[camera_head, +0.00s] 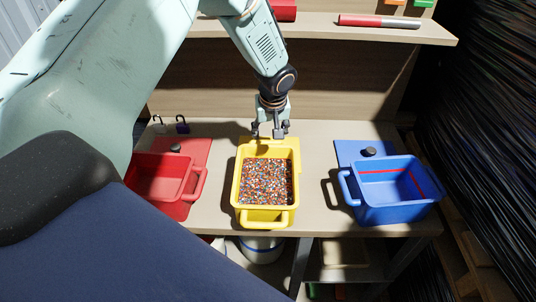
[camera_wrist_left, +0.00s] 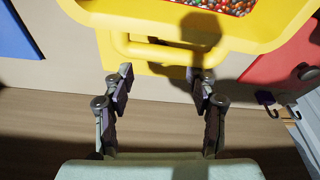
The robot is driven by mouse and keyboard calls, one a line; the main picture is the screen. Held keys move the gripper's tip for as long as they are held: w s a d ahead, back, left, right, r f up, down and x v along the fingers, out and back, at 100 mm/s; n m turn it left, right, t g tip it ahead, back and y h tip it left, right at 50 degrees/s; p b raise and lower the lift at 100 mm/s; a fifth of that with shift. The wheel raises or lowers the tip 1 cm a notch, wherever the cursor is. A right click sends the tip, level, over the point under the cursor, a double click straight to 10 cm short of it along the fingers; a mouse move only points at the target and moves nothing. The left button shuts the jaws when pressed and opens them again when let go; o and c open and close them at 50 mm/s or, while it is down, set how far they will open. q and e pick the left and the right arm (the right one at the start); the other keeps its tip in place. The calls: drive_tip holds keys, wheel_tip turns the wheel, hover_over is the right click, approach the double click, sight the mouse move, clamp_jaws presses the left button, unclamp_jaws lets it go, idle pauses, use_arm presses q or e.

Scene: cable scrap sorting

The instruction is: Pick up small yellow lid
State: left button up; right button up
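My left gripper (camera_head: 268,134) is above the table just behind the far side of the yellow bin (camera_head: 289,196). In the left wrist view the gripper (camera_wrist_left: 160,76) is open, with its two fingers apart and nothing between them. The yellow bin (camera_wrist_left: 88,14) and its handle lie ahead of the fingertips there. No separate yellow lid or knob shows clearly. My right gripper is not in view.
The yellow bin holds many small coloured bits. A red bin (camera_head: 158,178) and red lid (camera_head: 196,148) are at left; a blue bin (camera_head: 395,212) and blue lid (camera_head: 345,150) are at right. Two small hooked items (camera_head: 181,127) are at back left. A shelf (camera_head: 330,33) crosses behind.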

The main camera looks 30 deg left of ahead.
use_arm(q)
drive_tip(key=x, duration=0.4)
drive_tip(key=shift+w+f, duration=0.1)
drive_tip(key=shift+w, duration=0.05)
drive_tip(key=shift+a+f, duration=0.1)
drive_tip(key=shift+f, duration=0.4)
drive_tip(key=shift+w+f, duration=0.1)
drive_tip(key=shift+f, duration=0.05)
drive_tip(key=shift+c, duration=1.3)
drive_tip(key=c, duration=0.5)
clamp_jaws()
